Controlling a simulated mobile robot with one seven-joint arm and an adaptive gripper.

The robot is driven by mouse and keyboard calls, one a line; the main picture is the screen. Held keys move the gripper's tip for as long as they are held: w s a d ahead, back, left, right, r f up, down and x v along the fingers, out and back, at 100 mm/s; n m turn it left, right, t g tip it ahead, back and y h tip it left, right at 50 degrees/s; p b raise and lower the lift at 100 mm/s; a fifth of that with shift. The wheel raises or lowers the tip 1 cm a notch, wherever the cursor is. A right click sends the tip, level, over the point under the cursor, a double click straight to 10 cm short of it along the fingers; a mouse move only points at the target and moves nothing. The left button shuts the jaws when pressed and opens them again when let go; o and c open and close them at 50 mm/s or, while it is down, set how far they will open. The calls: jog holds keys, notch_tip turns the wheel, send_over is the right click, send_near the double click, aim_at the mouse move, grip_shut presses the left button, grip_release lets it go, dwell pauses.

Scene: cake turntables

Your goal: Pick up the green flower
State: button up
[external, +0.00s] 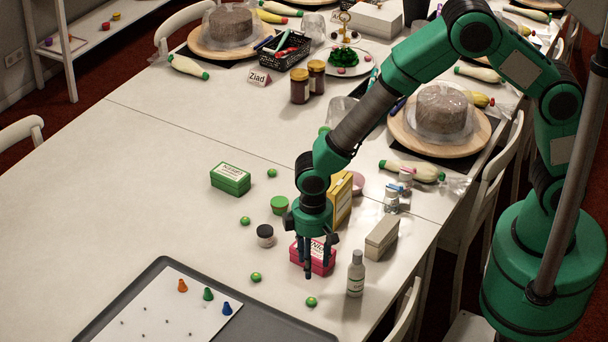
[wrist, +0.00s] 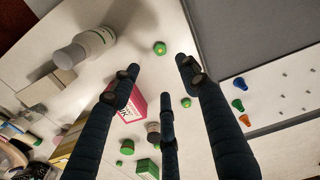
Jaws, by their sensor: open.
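Several small round green pieces that look like flowers lie apart on the white table. In the external view one (external: 311,301) lies at the front, near the bottle, and another (external: 256,277) lies left of the pink box. Two more (external: 245,220) (external: 272,172) lie farther back. Which one is meant I cannot tell. My gripper (external: 318,268) points down above the table by the pink box (external: 300,256), fingers spread and empty. In the wrist view one green flower (wrist: 160,48) shows beyond the fingertips (wrist: 160,80), and another (wrist: 186,102) lies between the fingers.
A white bottle (external: 356,274) and a grey box (external: 381,238) stand right of my gripper. A dark-lidded jar (external: 265,235), a green-lidded jar (external: 279,205), a yellow box (external: 341,199) and a green box (external: 230,179) stand behind. A grey tray (external: 150,275) with coloured cones lies front left.

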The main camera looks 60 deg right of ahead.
jog(key=b, duration=0.1)
send_over(311, 299)
jog(key=shift+s+f, duration=0.1)
jog(key=shift+f, duration=4.2)
jog(key=shift+a+f+b, duration=0.1)
jog(key=shift+f+b, duration=0.7)
jog(key=shift+f, duration=1.75)
jog(key=c, duration=0.9)
